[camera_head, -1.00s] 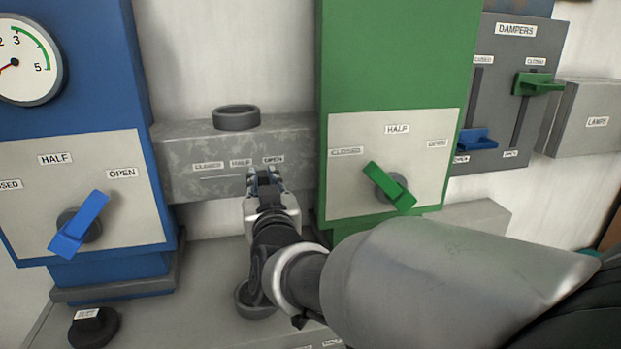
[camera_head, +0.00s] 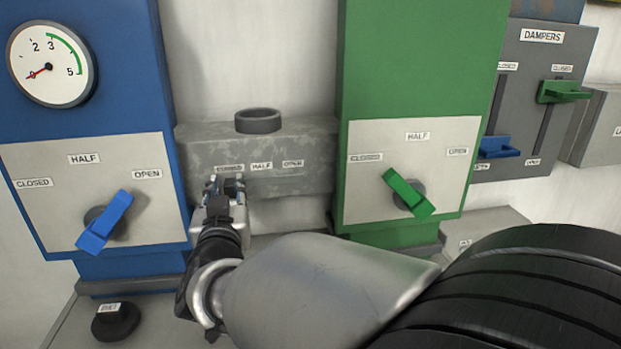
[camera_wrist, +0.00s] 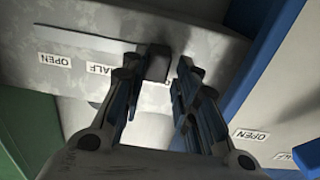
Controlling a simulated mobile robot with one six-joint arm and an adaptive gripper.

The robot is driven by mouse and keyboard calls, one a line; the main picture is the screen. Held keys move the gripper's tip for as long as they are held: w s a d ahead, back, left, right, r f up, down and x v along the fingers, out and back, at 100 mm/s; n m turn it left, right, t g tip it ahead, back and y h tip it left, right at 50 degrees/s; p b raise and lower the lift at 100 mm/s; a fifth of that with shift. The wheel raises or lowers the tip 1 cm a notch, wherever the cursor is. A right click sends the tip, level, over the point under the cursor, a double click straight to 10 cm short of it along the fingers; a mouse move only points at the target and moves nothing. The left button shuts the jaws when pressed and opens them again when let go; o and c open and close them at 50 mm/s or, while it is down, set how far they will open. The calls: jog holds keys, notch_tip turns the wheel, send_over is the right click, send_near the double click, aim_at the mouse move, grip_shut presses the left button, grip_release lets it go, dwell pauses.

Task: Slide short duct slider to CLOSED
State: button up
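The short duct (camera_head: 305,150) is a grey mottled box between the blue and green units. Its face carries CLOSED, HALF and OPEN labels above a slot. The slider's dark block-like knob (camera_wrist: 158,62) shows in the wrist view at the slot's end past HALF, on the CLOSED side. My gripper (camera_head: 226,184) is below the CLOSED label in the head view. In the wrist view its fingers (camera_wrist: 165,80) are apart, with the knob between their tips. The knob is close to or touching the left finger, with a gap to the right one. The CLOSED label is hidden in the wrist view.
The blue unit (camera_head: 120,250) with a blue handle (camera_head: 104,222) stands close on the left. The green unit (camera_head: 420,60) with a green handle (camera_head: 408,194) stands right. A dark ring (camera_head: 258,121) sits on the duct. The dampers panel (camera_head: 540,60) is farther right.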

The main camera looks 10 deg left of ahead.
jog(key=shift+o, duration=1.1)
jog(key=shift+a, duration=0.1)
jog(key=v, duration=1.2)
